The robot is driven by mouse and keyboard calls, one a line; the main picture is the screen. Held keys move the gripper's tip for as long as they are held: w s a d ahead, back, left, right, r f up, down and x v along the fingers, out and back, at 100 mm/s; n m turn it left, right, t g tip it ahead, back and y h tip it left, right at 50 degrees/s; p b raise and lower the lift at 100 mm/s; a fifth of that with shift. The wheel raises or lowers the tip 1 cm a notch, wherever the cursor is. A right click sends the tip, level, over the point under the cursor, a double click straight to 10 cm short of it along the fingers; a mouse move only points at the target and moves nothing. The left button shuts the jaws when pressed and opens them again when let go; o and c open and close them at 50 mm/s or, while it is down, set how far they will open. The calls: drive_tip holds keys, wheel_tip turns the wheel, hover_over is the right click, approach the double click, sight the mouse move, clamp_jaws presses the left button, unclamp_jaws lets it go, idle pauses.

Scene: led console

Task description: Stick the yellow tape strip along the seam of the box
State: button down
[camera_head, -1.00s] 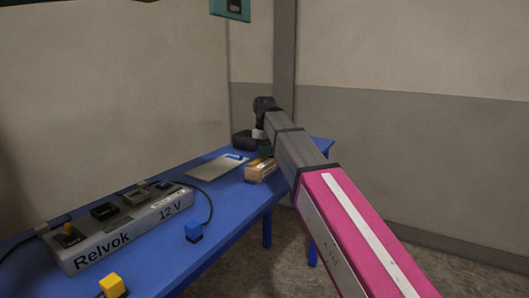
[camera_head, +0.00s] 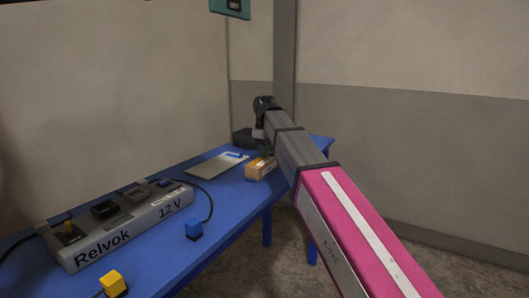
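A small orange-brown box (camera_head: 260,168) with a pale label-like side sits near the right end of the blue table. My gripper (camera_head: 265,152) points down just behind and above the box. It is small and dark here, and its fingers cannot be made out, nor whether it touches the box. I cannot make out a yellow tape strip or the box's seam. The strip may be hidden at my gripper or be too small to tell.
A pale flat plate (camera_head: 215,164) with a blue piece (camera_head: 236,155) lies left of the box. A dark object (camera_head: 242,138) stands behind.

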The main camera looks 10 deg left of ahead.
drive_tip(key=c, duration=1.2)
unclamp_jaws()
drive_tip(key=shift+w, duration=0.1)
